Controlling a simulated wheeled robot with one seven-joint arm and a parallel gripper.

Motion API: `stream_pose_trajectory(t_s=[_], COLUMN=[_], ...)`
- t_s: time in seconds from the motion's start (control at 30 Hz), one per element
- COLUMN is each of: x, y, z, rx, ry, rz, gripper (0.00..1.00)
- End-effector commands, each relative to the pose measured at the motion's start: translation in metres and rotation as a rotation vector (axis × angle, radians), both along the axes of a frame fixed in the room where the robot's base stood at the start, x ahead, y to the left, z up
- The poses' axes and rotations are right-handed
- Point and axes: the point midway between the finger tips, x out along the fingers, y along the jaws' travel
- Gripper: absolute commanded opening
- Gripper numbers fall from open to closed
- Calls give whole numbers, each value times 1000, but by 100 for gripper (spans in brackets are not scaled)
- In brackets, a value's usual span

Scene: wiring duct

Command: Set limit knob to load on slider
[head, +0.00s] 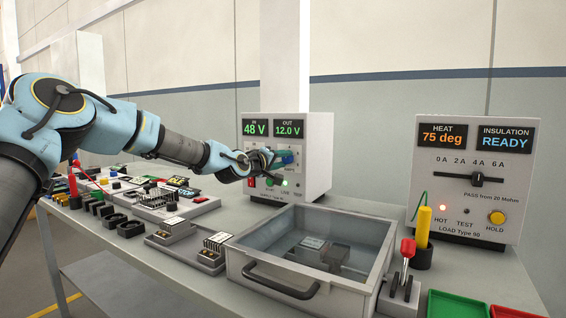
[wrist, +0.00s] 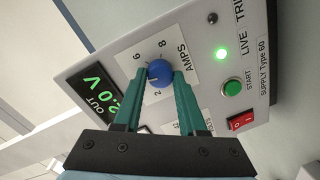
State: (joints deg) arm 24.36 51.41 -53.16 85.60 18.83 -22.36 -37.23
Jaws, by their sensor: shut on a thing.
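The blue limit knob (wrist: 160,73) is on the supply box (wrist: 95,50), on a white AMPS scale plate where 2, 6 and 8 show. My gripper (wrist: 159,80) has its green fingers on both sides of the knob and is shut on it. In the head view my gripper (head: 279,160) is at the supply front and mostly covers the knob. I cannot tell the knob's pointer setting. The slider (head: 477,179) is on the load box (head: 422,160) at right, under a 0 to 6 A scale, close to the 4 A mark.
The supply displays (head: 272,128) read 48 V in and 12.0 V out, and its LIVE lamp (wrist: 221,54) is green. The load box reads 75 deg and READY, with a lit HOT lamp.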

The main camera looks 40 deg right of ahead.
Motion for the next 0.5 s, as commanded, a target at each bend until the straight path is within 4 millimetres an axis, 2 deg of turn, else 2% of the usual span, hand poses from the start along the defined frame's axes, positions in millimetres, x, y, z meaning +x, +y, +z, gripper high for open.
stream_pose_trajectory(t_s=[0.2, 0.5], x=[1, 0], y=[0, 0], z=[-3, -2], rx=[-29, -48], ry=[119, 194], rz=[1, -1], gripper=[0, 0])
